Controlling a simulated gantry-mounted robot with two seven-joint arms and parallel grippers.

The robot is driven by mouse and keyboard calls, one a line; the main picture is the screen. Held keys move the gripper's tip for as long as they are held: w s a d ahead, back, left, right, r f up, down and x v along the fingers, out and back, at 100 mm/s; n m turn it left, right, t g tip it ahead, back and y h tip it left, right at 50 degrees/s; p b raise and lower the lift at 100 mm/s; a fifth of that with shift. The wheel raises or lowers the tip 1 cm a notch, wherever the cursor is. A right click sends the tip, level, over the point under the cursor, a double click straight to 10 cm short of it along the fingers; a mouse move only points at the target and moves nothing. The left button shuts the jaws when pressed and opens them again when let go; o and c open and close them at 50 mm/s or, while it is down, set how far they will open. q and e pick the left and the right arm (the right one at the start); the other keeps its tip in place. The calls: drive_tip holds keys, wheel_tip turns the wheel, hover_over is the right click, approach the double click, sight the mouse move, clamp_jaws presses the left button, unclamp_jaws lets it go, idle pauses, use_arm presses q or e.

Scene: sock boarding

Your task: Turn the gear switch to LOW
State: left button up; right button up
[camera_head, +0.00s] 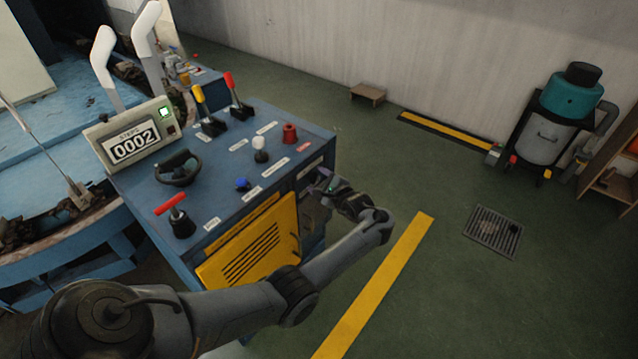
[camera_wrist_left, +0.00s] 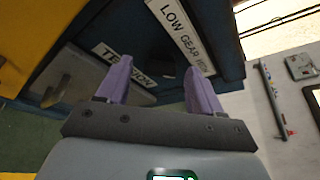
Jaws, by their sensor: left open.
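A white label reading LOW GEAR HIGH (camera_wrist_left: 181,36) is on that panel, beyond the right finger. A label reading TENSION (camera_wrist_left: 122,65) is beyond the left finger. I cannot make out the gear switch or its position. My right gripper is not in view.
The console top carries a red T-handle (camera_head: 171,204), a black handwheel (camera_head: 178,167), yellow and red levers (camera_head: 231,82), several knobs and a counter reading 0002 (camera_head: 133,146). A yellow vented door (camera_head: 250,243) is on its front.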

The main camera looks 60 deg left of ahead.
use_arm(q)
drive_tip(key=c, duration=1.1)
drive_tip(key=shift+o, duration=0.2)
